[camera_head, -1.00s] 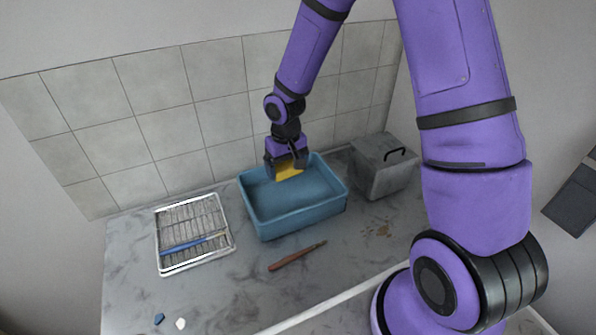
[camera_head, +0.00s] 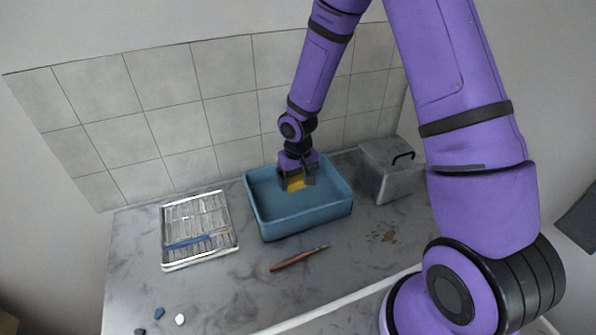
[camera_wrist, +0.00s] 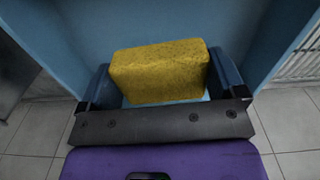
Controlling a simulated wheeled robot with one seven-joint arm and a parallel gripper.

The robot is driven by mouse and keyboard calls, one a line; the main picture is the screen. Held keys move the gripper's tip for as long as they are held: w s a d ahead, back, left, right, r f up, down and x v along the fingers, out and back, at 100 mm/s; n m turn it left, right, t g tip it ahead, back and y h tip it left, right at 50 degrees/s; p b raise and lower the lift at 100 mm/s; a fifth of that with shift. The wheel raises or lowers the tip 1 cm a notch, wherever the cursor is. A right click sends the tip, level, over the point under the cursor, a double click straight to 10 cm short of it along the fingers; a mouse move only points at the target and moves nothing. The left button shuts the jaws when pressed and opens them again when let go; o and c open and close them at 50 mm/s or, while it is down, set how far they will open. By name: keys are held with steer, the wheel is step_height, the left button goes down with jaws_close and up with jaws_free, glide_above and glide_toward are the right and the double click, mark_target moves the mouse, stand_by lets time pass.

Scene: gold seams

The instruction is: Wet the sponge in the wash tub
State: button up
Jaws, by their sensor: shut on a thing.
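The yellow sponge (camera_head: 296,182) is between the fingers of my gripper (camera_head: 298,184), inside the blue wash tub (camera_head: 306,222). In the wrist view the sponge (camera_wrist: 160,71) fills the space between the two fingertips of my gripper (camera_wrist: 162,84), which is shut on it. The tub's blue inside (camera_wrist: 70,25) surrounds it there. The sponge is below the level of the tub's back rim. I cannot tell from these frames whether it touches water or the tub floor.
Left of the tub is a white-rimmed tray (camera_head: 200,262) with a blue-handled brush (camera_head: 197,241). A grey lidded box (camera_head: 388,183) stands close on the right. A brown-handled tool (camera_head: 298,258) lies in front. Small blue and white pieces (camera_head: 180,320) lie at front left. A tiled wall is behind.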

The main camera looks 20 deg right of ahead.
mark_target(297, 177)
steer(key=shift+f, duration=1.85)
steer(key=shift+r, duration=0.15)
steer(key=shift+r, duration=3.7)
steer(key=shift+r, duration=0.1)
steer(key=shift+r, duration=1.9)
steer(key=shift+s+a, duration=0.1)
